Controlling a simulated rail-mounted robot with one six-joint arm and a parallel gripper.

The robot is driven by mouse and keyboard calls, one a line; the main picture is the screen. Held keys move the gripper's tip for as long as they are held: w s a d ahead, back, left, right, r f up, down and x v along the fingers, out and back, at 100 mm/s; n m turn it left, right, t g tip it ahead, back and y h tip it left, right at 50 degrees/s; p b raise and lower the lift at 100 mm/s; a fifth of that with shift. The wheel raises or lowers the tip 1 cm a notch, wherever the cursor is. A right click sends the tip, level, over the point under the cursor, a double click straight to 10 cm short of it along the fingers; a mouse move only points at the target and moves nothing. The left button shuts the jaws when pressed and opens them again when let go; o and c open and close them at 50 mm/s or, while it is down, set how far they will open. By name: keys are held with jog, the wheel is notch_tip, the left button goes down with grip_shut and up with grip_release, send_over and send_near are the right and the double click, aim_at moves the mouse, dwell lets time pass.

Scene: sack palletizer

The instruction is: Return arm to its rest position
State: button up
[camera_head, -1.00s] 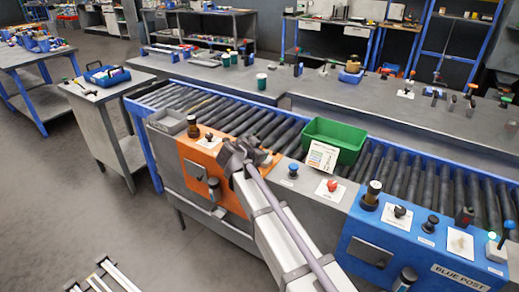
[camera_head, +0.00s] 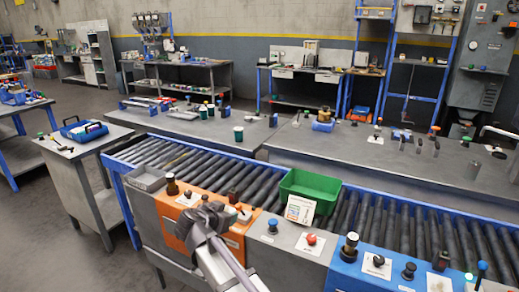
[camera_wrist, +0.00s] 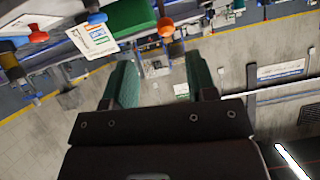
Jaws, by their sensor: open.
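My arm reaches up from the bottom of the head view. My gripper (camera_head: 203,218) shows in front of the orange control panel (camera_head: 228,238), its jaws hard to make out there. In the wrist view, my gripper (camera_wrist: 162,78) has its two green-lined fingers wide apart with nothing between them. I cannot tell how far the gripper is from the panel.
A roller conveyor (camera_head: 155,150) runs behind the panels. A green bin (camera_head: 322,187) stands at it with a white card (camera_head: 299,209) in front. A red button (camera_head: 311,239) and the blue panel (camera_head: 345,278) are at right. A side table (camera_head: 75,170) holds a blue tray (camera_head: 85,130).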

jog(key=s+d+f+n+g+y+p, duration=0.1)
jog(key=s+d+f+n+g+p, duration=0.1)
jog(key=s+d+n+g, duration=0.35)
jog(key=s+d+f+n+g+p, duration=0.25)
jog(key=s+d, duration=0.45)
jog(key=d, duration=0.4)
jog(key=s+d+r+m+g+y+p, duration=0.1)
jog(key=s+d+r+p, duration=0.1)
jog(key=d, duration=0.6)
jog(key=s+d+r+m+g+y+p, duration=0.1)
jog(key=s+d, duration=0.3)
jog(key=d, duration=0.4)
jog(key=shift+d+r+m+g+y+p, duration=0.15)
jog(key=shift+r+m+g+y+p, duration=0.25)
jog(key=shift+g+y, duration=0.25)
jog(key=shift+w, duration=0.1)
